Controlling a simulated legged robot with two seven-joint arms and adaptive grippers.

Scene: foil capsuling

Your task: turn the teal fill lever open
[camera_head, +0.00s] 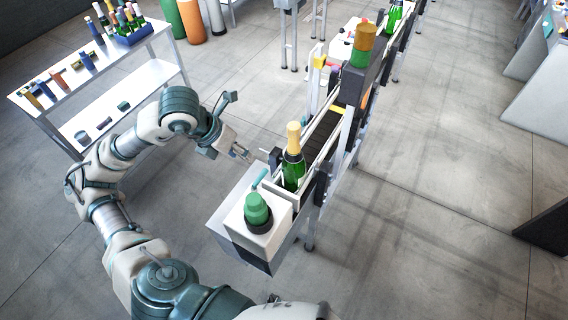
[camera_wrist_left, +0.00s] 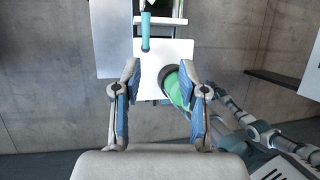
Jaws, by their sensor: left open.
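The teal fill lever (camera_head: 259,179) is a short teal bar at the top left edge of a white box (camera_head: 268,238) at the near end of the conveyor line. It also shows in the left wrist view (camera_wrist_left: 145,32), upright in the picture, above and between my fingers. My left gripper (camera_head: 246,157) is open and empty, beyond the lever in the head view and apart from it. In the wrist view its two blue-padded fingers (camera_wrist_left: 168,80) are spread, with the white plate beyond them. My right gripper is not in view.
A green knob-like part (camera_head: 257,208) in a black ring stands on the white box. A green bottle with a gold top (camera_head: 293,158) stands just behind it on the conveyor (camera_head: 322,140). A white shelf table (camera_head: 95,72) with bottles stands at left.

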